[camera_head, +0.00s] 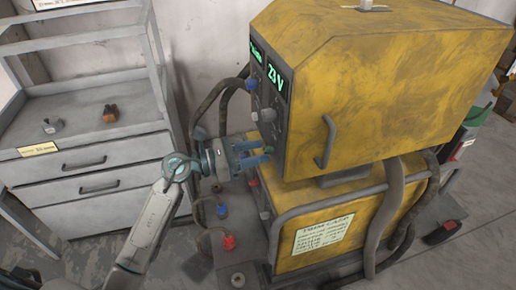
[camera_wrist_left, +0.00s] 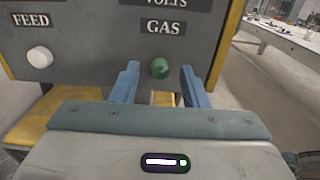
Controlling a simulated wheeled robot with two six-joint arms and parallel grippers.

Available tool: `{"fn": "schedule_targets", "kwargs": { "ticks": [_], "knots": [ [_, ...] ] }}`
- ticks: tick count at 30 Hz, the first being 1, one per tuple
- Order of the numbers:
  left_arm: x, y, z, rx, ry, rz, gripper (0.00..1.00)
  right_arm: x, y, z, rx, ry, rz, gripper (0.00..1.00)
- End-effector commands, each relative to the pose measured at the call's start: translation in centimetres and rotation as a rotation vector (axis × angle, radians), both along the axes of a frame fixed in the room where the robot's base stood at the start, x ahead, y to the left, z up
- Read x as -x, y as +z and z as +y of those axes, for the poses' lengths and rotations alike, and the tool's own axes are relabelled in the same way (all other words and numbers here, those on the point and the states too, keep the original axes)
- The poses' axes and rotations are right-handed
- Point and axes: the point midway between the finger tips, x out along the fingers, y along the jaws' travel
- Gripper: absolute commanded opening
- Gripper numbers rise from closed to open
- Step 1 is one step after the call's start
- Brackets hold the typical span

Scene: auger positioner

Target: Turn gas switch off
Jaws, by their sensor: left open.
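The gas switch is a round green knob (camera_wrist_left: 159,68) under the GAS label on the dark front panel (camera_wrist_left: 100,62) of a yellow machine (camera_head: 385,80). In the wrist view the knob shows between the two blue fingers of my left gripper (camera_wrist_left: 160,72). The fingers are apart with nothing between them that they touch; the exact gap to the knob is hard to tell. In the head view my left gripper (camera_head: 269,155) is open beside the lower part of the machine's front panel, where it hides the knob. My right gripper is not in view.
A white FEED knob (camera_wrist_left: 39,57) sits left of the gas knob. Dark hoses (camera_head: 211,108) hang by the panel. Blue (camera_head: 222,211) and red (camera_head: 229,242) connectors are below. A grey drawer cabinet (camera_head: 85,160) stands at the left.

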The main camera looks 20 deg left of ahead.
Motion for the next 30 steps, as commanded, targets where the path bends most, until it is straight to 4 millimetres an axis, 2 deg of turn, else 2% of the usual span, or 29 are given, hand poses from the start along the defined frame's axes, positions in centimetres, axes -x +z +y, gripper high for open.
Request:
{"fn": "schedule_targets", "kwargs": {
  "ticks": [13,14,19,20,28,30],
  "knots": [
    [-0.5,0.0,-0.7,-0.002,-0.001,0.001,0.41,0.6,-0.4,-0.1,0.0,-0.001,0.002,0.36],
    [-0.5,0.0,-0.7,-0.002,-0.001,0.001,0.37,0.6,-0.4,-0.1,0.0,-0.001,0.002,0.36],
    [-0.5,0.0,-0.7,-0.001,-0.001,0.001,0.03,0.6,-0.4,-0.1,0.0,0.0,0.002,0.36],
    [-0.5,0.0,-0.7,-0.001,-0.001,0.001,0.0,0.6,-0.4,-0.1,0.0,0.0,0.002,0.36],
    [-0.5,0.1,-0.7,0.01,0.0,0.016,0.0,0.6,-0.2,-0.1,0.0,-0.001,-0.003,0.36],
    [-0.5,0.1,-0.7,0.021,0.0,0.033,0.0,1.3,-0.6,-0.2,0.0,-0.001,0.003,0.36]
  ]
}}
